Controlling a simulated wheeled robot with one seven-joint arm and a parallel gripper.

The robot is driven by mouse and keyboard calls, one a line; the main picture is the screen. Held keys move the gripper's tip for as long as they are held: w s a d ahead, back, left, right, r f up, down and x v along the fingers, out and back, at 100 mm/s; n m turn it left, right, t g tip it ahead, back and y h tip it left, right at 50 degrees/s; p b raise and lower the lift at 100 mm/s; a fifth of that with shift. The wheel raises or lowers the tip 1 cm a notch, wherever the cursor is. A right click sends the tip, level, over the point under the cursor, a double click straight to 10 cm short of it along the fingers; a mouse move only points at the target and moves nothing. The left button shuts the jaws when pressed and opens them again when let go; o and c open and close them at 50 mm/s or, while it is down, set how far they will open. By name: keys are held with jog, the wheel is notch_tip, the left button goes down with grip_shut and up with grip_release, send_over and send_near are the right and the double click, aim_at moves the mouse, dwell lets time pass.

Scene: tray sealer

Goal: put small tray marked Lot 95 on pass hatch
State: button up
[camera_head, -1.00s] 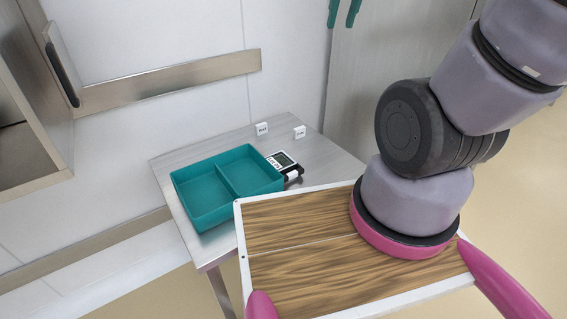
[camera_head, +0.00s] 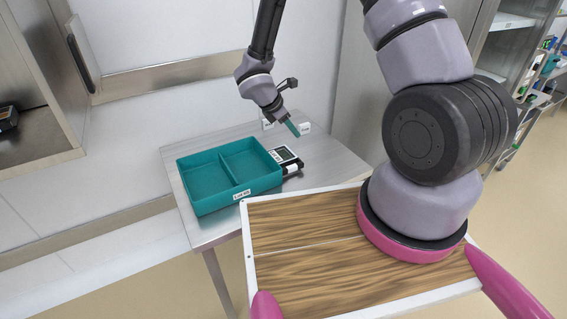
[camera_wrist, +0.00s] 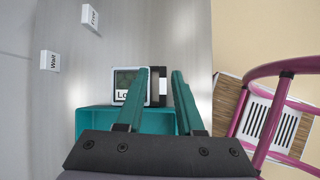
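A small white-rimmed tray (camera_head: 285,155) with a dark top lies on the steel table, touching or close to a teal bin's right side. Its label begins "Lo" in the wrist view (camera_wrist: 122,88); the rest is hidden by a finger. The teal two-compartment bin (camera_head: 192,166) has a front label that seems to read "Lot" and a number too small to be sure of. My gripper (camera_head: 292,128) is above the table, over the small tray's far side. In the wrist view its teal fingers (camera_wrist: 160,74) are apart, with nothing held. I cannot tell which opening is the pass hatch.
A steel-framed opening (camera_head: 40,150) with a dark object inside is at the left. Small signs, one reading "Wait" (camera_wrist: 50,62), stand at the table's back. A dark item with a white roll (camera_head: 292,169) sits beside the small tray. My wood-topped base is in front.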

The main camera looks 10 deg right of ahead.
notch_tip(320, 180, down, 7)
jog(key=s+a+n, duration=0.2)
jog(key=a+n, duration=0.1)
send_over(294, 165)
jog(key=s+a, duration=0.2)
jog(key=shift+t, duration=0.3)
jog(key=f, duration=0.4)
jog(key=shift+a+f, duration=0.2)
jog(key=shift+f, duration=0.05)
jog(key=shift+a+x, duration=0.15)
jog(key=shift+x, duration=1.45)
jog(key=shift+a+x, duration=0.15)
jog(key=shift+x, duration=1.45)
jog(key=shift+f, duration=0.2)
